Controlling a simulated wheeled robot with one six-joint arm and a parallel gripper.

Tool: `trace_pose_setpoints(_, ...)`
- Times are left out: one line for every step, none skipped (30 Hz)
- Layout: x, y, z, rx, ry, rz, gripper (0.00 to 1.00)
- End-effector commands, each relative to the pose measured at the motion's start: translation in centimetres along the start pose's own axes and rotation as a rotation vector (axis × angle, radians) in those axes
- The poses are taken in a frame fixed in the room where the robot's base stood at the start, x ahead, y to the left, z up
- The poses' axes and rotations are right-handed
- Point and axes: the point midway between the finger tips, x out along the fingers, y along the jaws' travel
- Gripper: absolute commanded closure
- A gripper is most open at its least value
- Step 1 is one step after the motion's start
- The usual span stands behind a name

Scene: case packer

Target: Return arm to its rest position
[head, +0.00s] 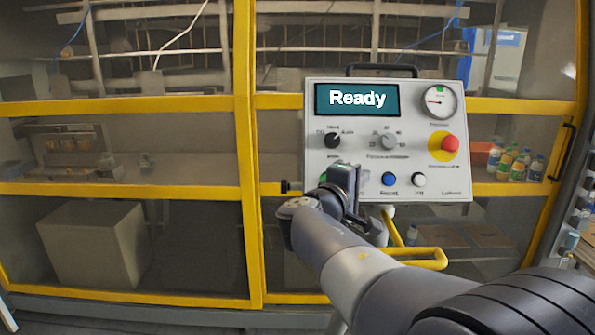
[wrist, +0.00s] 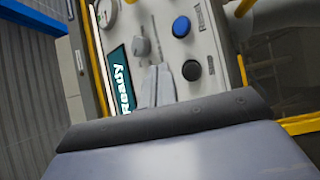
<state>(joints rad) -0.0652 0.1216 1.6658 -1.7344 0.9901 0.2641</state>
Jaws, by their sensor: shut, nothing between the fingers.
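My arm reaches up from the lower right in the head view. My gripper (head: 343,178) is in front of the lower left of a pale control panel (head: 420,112), hiding part of it. In the wrist view my gripper (wrist: 157,85) has its fingers together with nothing between them, and the panel face (wrist: 205,75) lies beyond them. I cannot tell whether the fingertips touch the panel. The panel's screen (head: 356,99) reads "Ready". A blue button (head: 388,179), a white button (head: 418,179) and a red emergency stop (head: 450,144) are in view.
Yellow-framed glass doors (head: 247,160) stand behind the panel. A yellow bar (head: 425,252) juts out below it, close to my arm. A large box (head: 95,245) is behind the glass at left, and several bottles (head: 507,162) stand at right. The space left of my arm looks open.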

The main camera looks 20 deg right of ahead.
Motion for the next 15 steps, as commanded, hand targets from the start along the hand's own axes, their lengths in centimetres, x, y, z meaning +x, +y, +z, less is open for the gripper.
trace_pose_setpoints(0.4, -0.3, -0.2, -0.003, -0.001, -0.002, 1.0)
trace_pose_setpoints(0.6, -0.5, -0.4, -0.003, -0.002, -0.002, 1.0)
trace_pose_setpoints(1.0, -0.8, -0.7, -0.003, -0.002, -0.002, 1.0)
trace_pose_setpoints(0.8, -0.3, -0.6, -0.002, -0.001, -0.002, 1.0)
trace_pose_setpoints(0.8, -0.1, -0.5, -0.003, -0.001, -0.001, 1.0)
trace_pose_setpoints(0.7, 0.0, -0.5, -0.003, -0.001, -0.001, 1.0)
trace_pose_setpoints(0.7, 0.1, -0.5, -0.003, -0.001, -0.002, 1.0)
trace_pose_setpoints(0.6, 0.1, -0.4, -0.003, -0.001, -0.002, 1.0)
trace_pose_setpoints(0.5, 0.1, -0.4, -0.003, -0.001, -0.002, 1.0)
trace_pose_setpoints(0.5, 0.2, -0.4, -0.003, 0.0, -0.002, 1.0)
trace_pose_setpoints(0.4, 0.2, -0.3, -0.004, 0.0, -0.001, 1.0)
trace_pose_setpoints(0.4, 0.2, -0.3, -0.003, 0.0, -0.002, 1.0)
trace_pose_setpoints(0.3, 0.3, -0.2, -0.002, -0.001, -0.002, 1.0)
trace_pose_setpoints(0.3, 0.3, -0.2, -0.003, -0.001, -0.001, 1.0)
trace_pose_setpoints(0.2, 0.4, -0.1, -0.002, 0.0, -0.001, 1.0)
